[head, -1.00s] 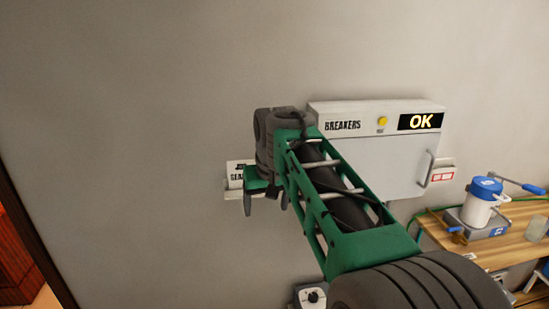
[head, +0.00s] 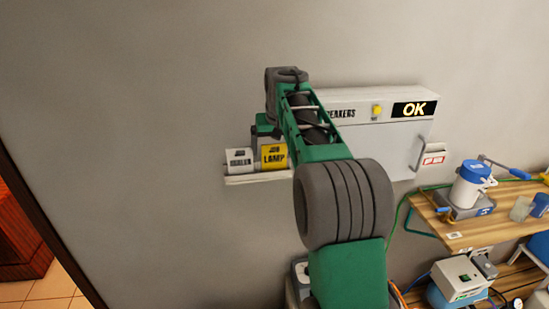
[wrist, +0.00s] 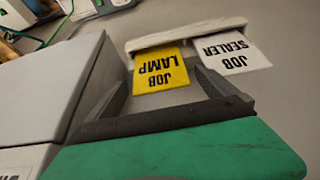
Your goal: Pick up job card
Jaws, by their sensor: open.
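Two job cards stand side by side on a small white wall ledge (head: 256,179). The white one, marked JOB SEALER (head: 239,161), is on the left in the head view. The yellow one, marked JOB LAMP (head: 273,156), is on the right. In the wrist view the yellow card (wrist: 160,70) shows upside down between the two finger ends, and the white card (wrist: 230,52) is to the right. My gripper (wrist: 163,82) is open, with nothing held; the distance from its fingers to the yellow card is hard to tell. In the head view my arm mostly hides the fingers.
A grey breaker box (head: 385,150) with an OK sign is on the wall right of the cards; in the wrist view it is close beside the left finger (wrist: 50,85). A wooden bench (head: 460,230) with equipment is at the right. The wall left of the ledge is clear.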

